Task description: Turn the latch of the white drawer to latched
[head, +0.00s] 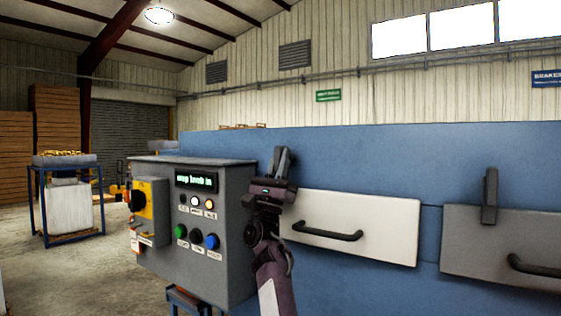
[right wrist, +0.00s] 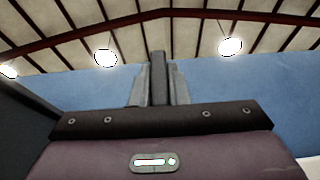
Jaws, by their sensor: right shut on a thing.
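The white drawer (head: 390,222) is a pale front panel with a dark bar handle (head: 328,231), set in the blue machine body, and looks closed. My right gripper (head: 283,162) is at its upper left corner, with the fingers pointing up. The gripper is shut on the dark grey latch of the white drawer. In the right wrist view the latch (right wrist: 158,68) stands upright between the two fingers of the gripper (right wrist: 159,85). The gripper hides the latch's lower part and pivot. My left gripper is in neither view.
A grey control box (head: 225,235) with buttons and a lit display stands close at the left of my right arm. A grey drawer (head: 460,240) with its own upright latch (head: 490,197) is at the right. The blue panel (head: 400,155) above the drawers is clear.

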